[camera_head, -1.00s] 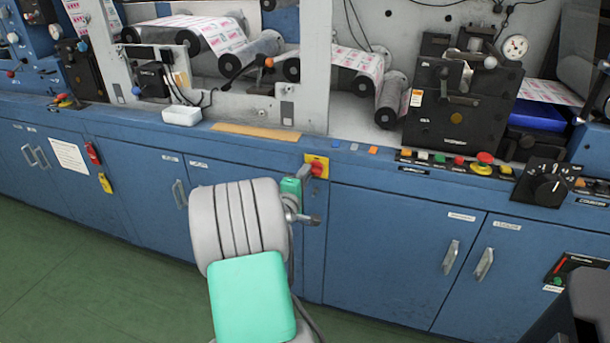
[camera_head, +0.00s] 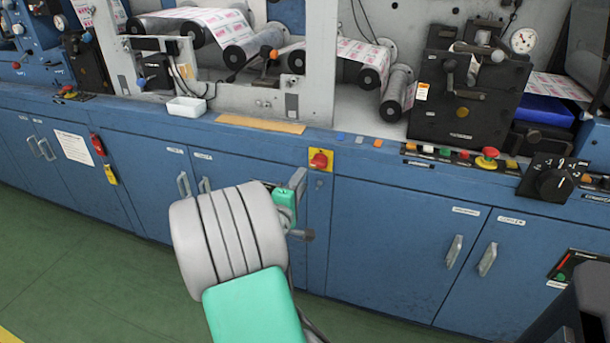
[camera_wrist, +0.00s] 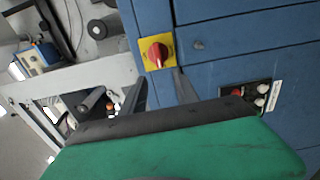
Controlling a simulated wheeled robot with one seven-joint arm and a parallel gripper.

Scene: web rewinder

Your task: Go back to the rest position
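My gripper (camera_head: 299,180) is in front of the blue cabinet doors, just left of and below a red rotary switch (camera_head: 320,159) on a yellow plate. In the wrist view the two dark fingers of my gripper (camera_wrist: 160,76) stand apart with nothing between them. The red switch (camera_wrist: 155,55) shows just beyond the fingertips, and a gap seems to separate them. My grey and green arm is bent in front of the cabinets and hides part of a door.
Blue cabinets (camera_head: 400,240) with protruding handles (camera_head: 454,251) line the front. Above are a row of push buttons (camera_head: 462,154), a white tray (camera_head: 187,107) and web rollers (camera_head: 397,93). A black selector knob (camera_head: 552,183) is at right. Green floor (camera_head: 90,270) is clear at lower left.

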